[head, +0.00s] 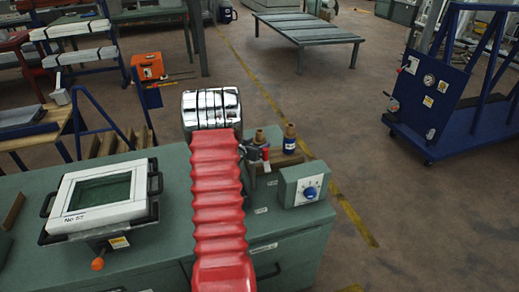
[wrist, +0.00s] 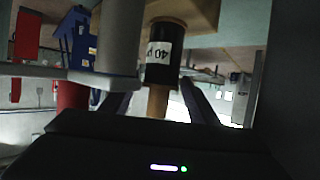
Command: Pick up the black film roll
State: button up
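The black film roll (wrist: 158,66) shows in the wrist view, upside down, with a white label reading 40 and a brown core end. It stands against a tan wooden surface (wrist: 200,8). My gripper (wrist: 160,92) is open, its two dark fingers on either side of the brown core. I cannot tell whether they touch it. A grey cylinder (wrist: 119,42) stands just left of the black roll and overlaps the left finger in the picture. In the head view, two brown-topped rolls, a dark one (head: 259,139) and a bluish one (head: 290,140), stand right of my arm. My fingers are not clear there.
A green cabinet (head: 150,245) carries a white framed screen (head: 100,195) at left and a control box with a blue knob (head: 306,184) at right. A red item (wrist: 70,95) is near my left finger. A blue cart (head: 440,95) stands farther right; the floor between is clear.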

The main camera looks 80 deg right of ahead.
aim_at(257, 143)
jog(key=c, duration=1)
jog(key=shift+r, duration=0.1)
notch_tip(257, 143, up, 18)
dwell(0.7)
